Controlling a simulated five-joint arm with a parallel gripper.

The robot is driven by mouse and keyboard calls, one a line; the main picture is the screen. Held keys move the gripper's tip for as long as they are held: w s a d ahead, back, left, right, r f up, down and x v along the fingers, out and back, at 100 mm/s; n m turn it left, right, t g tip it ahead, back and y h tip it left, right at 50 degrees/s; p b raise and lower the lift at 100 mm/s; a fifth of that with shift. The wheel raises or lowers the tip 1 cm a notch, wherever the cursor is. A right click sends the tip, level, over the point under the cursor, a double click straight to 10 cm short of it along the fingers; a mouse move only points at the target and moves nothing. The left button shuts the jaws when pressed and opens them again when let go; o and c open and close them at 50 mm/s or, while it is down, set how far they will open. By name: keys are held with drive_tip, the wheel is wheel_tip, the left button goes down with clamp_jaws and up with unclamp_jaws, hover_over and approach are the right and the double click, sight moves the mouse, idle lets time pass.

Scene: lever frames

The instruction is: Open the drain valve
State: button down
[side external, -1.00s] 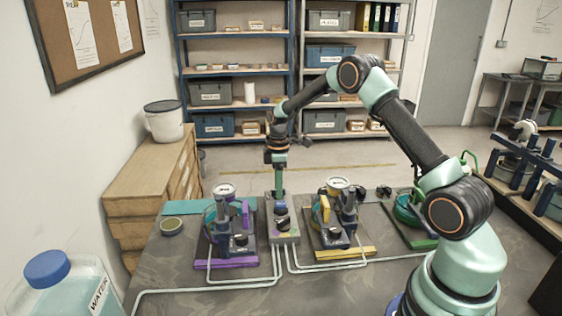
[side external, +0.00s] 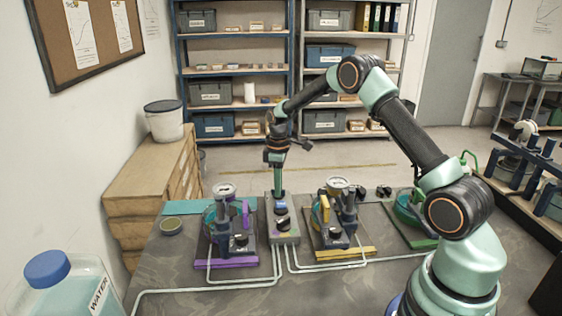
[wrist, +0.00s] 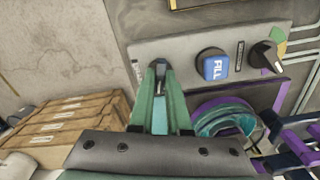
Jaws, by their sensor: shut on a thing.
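The grey control panel (wrist: 195,42) fills the upper part of the wrist view. It is the grey block (side external: 285,238) in the middle of the table in the side view. My gripper (wrist: 160,72) is at the panel's left end with its green fingers closed around a small dark handle (wrist: 160,66). The fingers hide most of the handle, and I cannot read a label beside it. To its right are a blue FILL button (wrist: 213,65) and a black knob (wrist: 265,56). In the side view my gripper (side external: 279,190) points down at the panel's far end.
A purple-based rig (side external: 240,262) stands left of the panel and a yellow-based rig (side external: 345,253) right of it. Pale tubes (side external: 200,289) run across the table. A water jug (side external: 62,285) stands at the front left.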

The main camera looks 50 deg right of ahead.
drive_tip(key=m, duration=1.1)
drive_tip(key=shift+r+m, duration=0.1)
drive_tip(key=shift+m, duration=0.3)
drive_tip(key=shift+w, duration=0.1)
drive_tip(key=c, duration=0.9)
unclamp_jaws()
wheel_tip(320, 180, up, 12)
drive_tip(key=shift+r, duration=0.1)
